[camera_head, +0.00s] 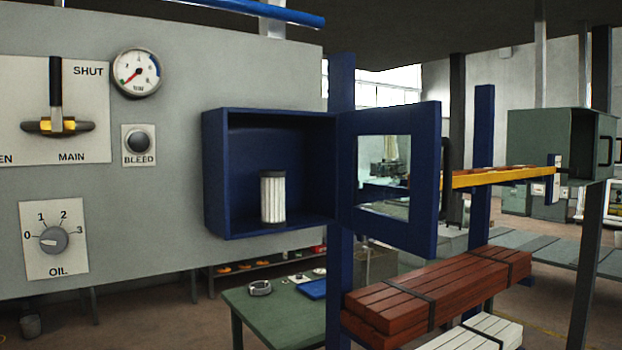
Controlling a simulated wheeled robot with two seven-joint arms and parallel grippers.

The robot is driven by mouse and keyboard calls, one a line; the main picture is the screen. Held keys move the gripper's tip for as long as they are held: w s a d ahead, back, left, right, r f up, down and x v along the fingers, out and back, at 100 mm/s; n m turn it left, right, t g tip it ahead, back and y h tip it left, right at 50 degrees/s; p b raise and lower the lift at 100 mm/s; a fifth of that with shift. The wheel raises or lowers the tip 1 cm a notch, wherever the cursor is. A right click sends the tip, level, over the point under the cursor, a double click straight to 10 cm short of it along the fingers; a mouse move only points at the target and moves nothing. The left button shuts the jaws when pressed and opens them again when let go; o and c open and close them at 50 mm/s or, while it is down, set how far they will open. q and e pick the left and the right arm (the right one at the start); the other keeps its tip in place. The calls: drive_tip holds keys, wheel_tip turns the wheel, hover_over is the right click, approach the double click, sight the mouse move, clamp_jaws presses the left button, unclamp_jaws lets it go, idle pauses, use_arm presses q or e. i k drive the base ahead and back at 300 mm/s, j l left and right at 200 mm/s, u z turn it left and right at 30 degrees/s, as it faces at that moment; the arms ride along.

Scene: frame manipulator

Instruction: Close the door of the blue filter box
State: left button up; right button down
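The blue filter box (218,178) is fixed on the grey panel, in the middle of the view. Its front is open and a white pleated filter cartridge (272,198) stands upright inside on its floor. The blue door (424,178) with a square window is hinged at the box's right side and stands swung wide open to the right. Neither of my grippers shows in the head view.
The grey panel (180,215) carries a gauge (137,72), a bleed button (139,141), an oil knob (54,239) and a main valve lever (56,95).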

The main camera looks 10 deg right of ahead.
sight(417, 235)
drive_tip(key=i+l+u, duration=0.15)
drive_tip(key=l+u, duration=0.7)
drive_tip(key=l, duration=0.15)
drive_tip(key=l+u, duration=0.4)
drive_tip(key=l, duration=0.15)
drive_tip(key=k+l, duration=0.1)
drive_tip(key=l, duration=0.55)
drive_tip(key=k+l+u, duration=0.1)
drive_tip(key=l, duration=0.6)
